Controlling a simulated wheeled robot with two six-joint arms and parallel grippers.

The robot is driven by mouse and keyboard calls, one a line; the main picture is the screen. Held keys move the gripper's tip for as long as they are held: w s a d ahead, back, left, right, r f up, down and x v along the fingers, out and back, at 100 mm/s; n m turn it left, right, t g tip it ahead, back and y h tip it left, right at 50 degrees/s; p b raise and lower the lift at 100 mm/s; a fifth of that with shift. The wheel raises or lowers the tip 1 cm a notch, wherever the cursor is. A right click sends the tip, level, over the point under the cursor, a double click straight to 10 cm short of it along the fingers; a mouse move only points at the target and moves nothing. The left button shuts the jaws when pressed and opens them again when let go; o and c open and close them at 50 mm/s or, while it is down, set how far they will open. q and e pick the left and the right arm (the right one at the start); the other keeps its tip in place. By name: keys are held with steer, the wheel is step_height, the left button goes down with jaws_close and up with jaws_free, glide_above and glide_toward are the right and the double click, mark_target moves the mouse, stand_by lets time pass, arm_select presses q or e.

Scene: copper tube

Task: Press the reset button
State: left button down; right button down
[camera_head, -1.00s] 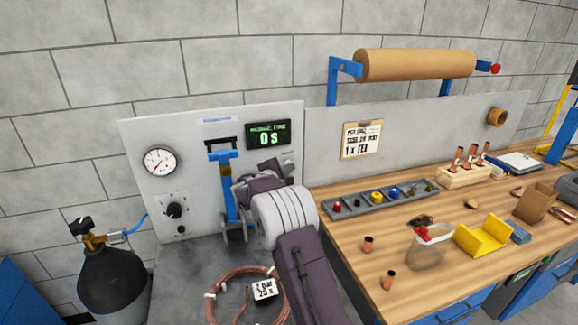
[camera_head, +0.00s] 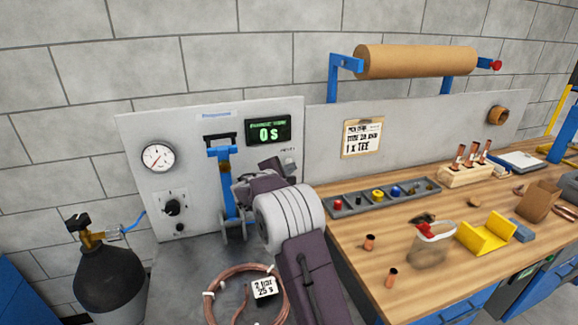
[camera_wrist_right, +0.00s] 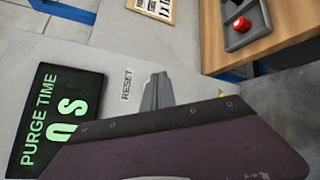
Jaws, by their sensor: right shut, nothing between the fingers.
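The RESET label (camera_head: 288,150) is on the upright grey panel, below and right of the purge display (camera_head: 268,131), which reads 0 s. In the right wrist view the label (camera_wrist_right: 127,84) reads upward, beside the display (camera_wrist_right: 58,120). My right gripper (camera_head: 276,164) is shut and empty, just below the label in the head view. Its grey fingers (camera_wrist_right: 157,92) lie close beside the label in the wrist view. The reset button cannot be made out clearly; the fingers seem to cover its spot. Whether they touch the panel I cannot tell. My left gripper is not in view.
A blue clamp (camera_head: 227,180) stands left of the gripper, with a gauge (camera_head: 157,157) and knob (camera_head: 172,207) farther left. A copper coil (camera_head: 217,281) lies below. The parts tray (camera_head: 350,211) on the wooden bench is to the right.

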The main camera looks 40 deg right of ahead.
steer(key=s+b, duration=0.1)
steer(key=s+a+b, duration=0.1)
steer(key=s+b, duration=0.2)
steer(key=shift+s+a, duration=0.25)
steer(key=shift+s, duration=0.15)
steer(key=shift+r, duration=0.1)
stand_by(0.7)
